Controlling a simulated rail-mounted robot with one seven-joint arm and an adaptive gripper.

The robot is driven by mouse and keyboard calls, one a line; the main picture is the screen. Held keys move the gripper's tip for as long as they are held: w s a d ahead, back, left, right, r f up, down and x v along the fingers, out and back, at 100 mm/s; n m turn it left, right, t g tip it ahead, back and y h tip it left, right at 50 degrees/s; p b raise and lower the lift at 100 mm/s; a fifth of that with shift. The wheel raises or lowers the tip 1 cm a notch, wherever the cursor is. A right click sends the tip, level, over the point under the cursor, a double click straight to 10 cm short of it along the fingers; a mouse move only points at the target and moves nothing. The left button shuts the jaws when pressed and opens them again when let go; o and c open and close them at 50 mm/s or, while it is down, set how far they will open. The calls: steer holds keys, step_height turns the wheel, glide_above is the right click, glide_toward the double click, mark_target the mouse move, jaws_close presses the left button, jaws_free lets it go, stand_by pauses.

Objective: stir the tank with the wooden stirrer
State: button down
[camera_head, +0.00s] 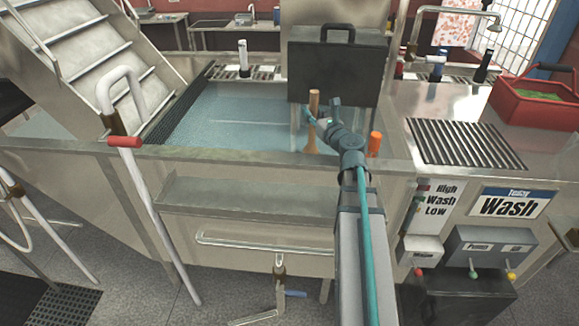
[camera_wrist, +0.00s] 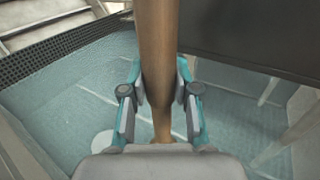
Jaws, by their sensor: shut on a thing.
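The wooden stirrer (camera_head: 314,104) stands roughly upright over the right part of the tank in the head view. My gripper (camera_head: 319,121) is shut on its shaft. In the wrist view the stirrer (camera_wrist: 159,50) runs between the two fingers of my gripper (camera_wrist: 160,95), and its lower part goes down toward the water. The tank (camera_head: 260,152) is a metal basin filled with bluish water (camera_head: 230,115). The stirrer's lower end is partly hidden by my arm and the tank's front rim, so I cannot tell how deep it reaches.
A dark panel with a handle (camera_head: 335,75) stands just behind the stirrer. An orange-capped post (camera_head: 375,142) is right of my arm. A white pipe with a red grip (camera_head: 125,141) stands at the front left. A red basket (camera_head: 535,105) sits on the right counter. Open water lies to the left.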

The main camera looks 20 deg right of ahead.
steer(key=w+a+p, duration=0.1)
steer(key=w+a, duration=0.3)
steer(key=a, duration=0.4)
steer(key=w+a+p, duration=0.2)
steer(key=w+a, duration=0.2)
steer(key=a, duration=0.5)
steer(key=shift+s+d, duration=3.75)
steer(key=shift+s, duration=1.05)
steer(key=s+d+b, duration=0.1)
steer(key=s+d, duration=0.1)
steer(key=d, duration=1)
steer(key=w+a, duration=0.7)
steer(key=w, duration=0.3)
steer(key=w+a+p, duration=0.1)
steer(key=a, duration=1.1)
steer(key=shift+w+a, duration=0.15)
steer(key=shift+w, duration=0.15)
steer(key=shift+r+p, duration=0.15)
steer(key=shift+p, duration=0.2)
